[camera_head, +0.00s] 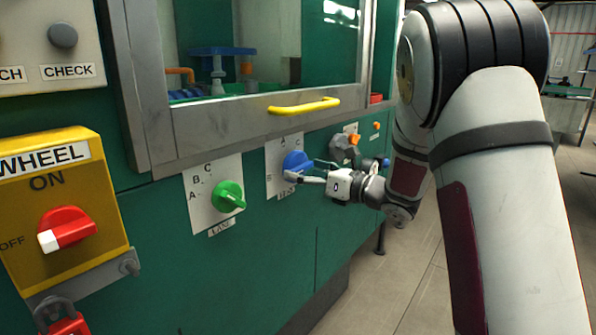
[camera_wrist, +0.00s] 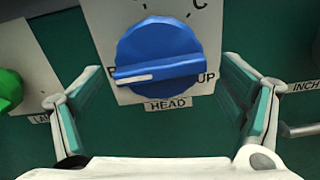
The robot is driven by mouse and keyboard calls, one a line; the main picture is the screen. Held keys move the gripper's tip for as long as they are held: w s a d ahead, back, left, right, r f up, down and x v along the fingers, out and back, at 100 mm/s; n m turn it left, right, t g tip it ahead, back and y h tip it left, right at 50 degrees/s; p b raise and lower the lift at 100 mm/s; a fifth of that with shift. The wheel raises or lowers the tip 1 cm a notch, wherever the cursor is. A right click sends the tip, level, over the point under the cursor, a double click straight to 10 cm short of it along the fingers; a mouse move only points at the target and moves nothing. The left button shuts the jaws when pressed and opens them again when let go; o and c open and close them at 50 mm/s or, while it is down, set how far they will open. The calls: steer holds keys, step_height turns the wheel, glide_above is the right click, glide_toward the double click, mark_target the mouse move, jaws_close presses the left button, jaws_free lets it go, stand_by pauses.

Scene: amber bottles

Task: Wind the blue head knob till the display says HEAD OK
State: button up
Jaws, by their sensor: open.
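The blue head knob (camera_head: 297,162) is on a white plate on the green machine front. In the wrist view the blue knob (camera_wrist: 158,55) sits above a HEAD label, and the white mark on its grip bar points left. The letter C and the end of a word reading UP show on the plate. My gripper (camera_head: 305,170) is at the knob in the head view. In the wrist view its two fingers (camera_wrist: 160,88) are open, one on each side of the knob, with gaps showing between them and it. I see no display reading HEAD OK.
A green knob (camera_head: 229,196) labelled LANE is left of the blue knob. A yellow box (camera_head: 100,180) marked WHEEL has a red switch (camera_head: 66,229). A yellow handle (camera_head: 304,106) juts out above. A grey knob (camera_head: 344,148) is close on the right. Floor at right is clear.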

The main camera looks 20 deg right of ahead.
steer(key=v, duration=0.9)
steer(key=shift+s, duration=0.2)
steer(key=shift+d, duration=0.1)
steer(key=d+r+m+h, duration=0.35)
steer(key=m+h, duration=0.45)
steer(key=m, duration=0.4)
steer(key=s+d+m+g+h, duration=0.25)
steer(key=s+m+h, duration=0.25)
steer(key=s+m, duration=0.5)
steer(key=s+a+f+m+g+y, duration=0.1)
steer(key=s+a+f+m+g, duration=0.3)
steer(key=s+m, duration=0.5)
steer(key=s+a+f+m+g+y, duration=0.1)
steer(key=s+a+m+g, duration=0.35)
steer(key=s, duration=0.85)
steer(key=s+a+f+m+g, duration=0.3)
steer(key=s+a+m, duration=0.25)
steer(key=s, duration=0.55)
step_height(320, 180, up, 30)
steer(key=d+t+p, duration=0.1)
steer(key=t+p, duration=0.2)
steer(key=p, duration=2.5)
steer(key=shift+t, duration=0.3)
